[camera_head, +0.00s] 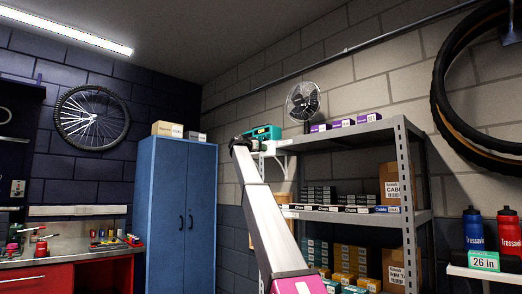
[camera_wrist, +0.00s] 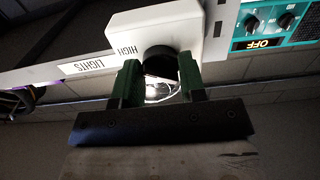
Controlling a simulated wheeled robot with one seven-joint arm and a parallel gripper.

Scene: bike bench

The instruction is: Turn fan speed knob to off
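In the wrist view a round black knob (camera_wrist: 158,60) sits on a white housing (camera_wrist: 185,25) marked HIGH. I take it for the fan speed knob; its pointer is not visible. The two green fingers of my gripper (camera_wrist: 158,78) stand apart, one on each side of the knob, with their tips at it. I cannot tell whether they press on it. In the head view the fan (camera_head: 303,101) is by the wall above the shelf. My arm reaches up toward the shelf's top left, and the knob and fingers cannot be made out there.
A rail labelled LIGHTS (camera_wrist: 88,68) runs to the left. The metal shelf (camera_head: 409,165) holds boxes. A blue cabinet (camera_head: 175,200) stands left of my arm.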

